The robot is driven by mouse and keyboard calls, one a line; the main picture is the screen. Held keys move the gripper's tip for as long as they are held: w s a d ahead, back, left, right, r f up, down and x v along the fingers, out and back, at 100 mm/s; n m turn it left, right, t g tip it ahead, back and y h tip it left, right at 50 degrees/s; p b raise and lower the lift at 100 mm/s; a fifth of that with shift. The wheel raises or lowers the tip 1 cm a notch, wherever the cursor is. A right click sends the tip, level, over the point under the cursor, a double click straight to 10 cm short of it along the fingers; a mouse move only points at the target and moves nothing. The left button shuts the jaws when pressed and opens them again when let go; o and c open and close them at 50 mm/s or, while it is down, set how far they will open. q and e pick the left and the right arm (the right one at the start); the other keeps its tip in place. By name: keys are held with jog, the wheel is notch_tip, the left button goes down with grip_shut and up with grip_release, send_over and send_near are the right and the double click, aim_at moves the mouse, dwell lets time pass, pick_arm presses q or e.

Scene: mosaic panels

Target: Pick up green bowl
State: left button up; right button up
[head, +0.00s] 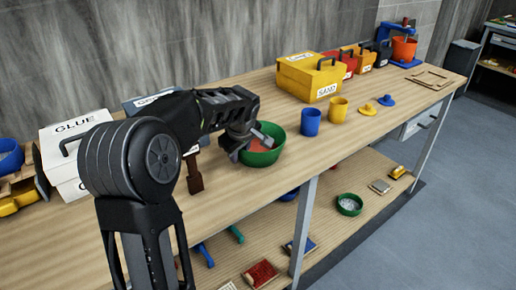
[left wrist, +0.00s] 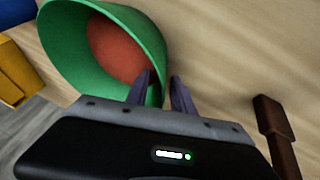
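A green bowl (head: 262,150) with an orange-red inside or filling stands on the wooden workbench, near its front edge. My left gripper (head: 250,146) reaches over the bowl's left side from the left. In the left wrist view the bowl (left wrist: 152,45) fills the upper left. There, my left gripper's two fingers (left wrist: 161,92) are apart, one inside the bowl and one outside, with the rim between them. I see no clear contact of both fingers with the wall. My right gripper is in neither view.
A brown tool (head: 194,175) lies left of the bowl. A blue cup (head: 310,122) and a yellow cup (head: 338,110) stand to the right. The yellow SAND box (head: 310,78) is behind them. Another green bowl (head: 349,205) with grey contents sits on the lower shelf.

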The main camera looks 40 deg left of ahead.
pick_arm(q)
grip_shut()
dwell(1.4)
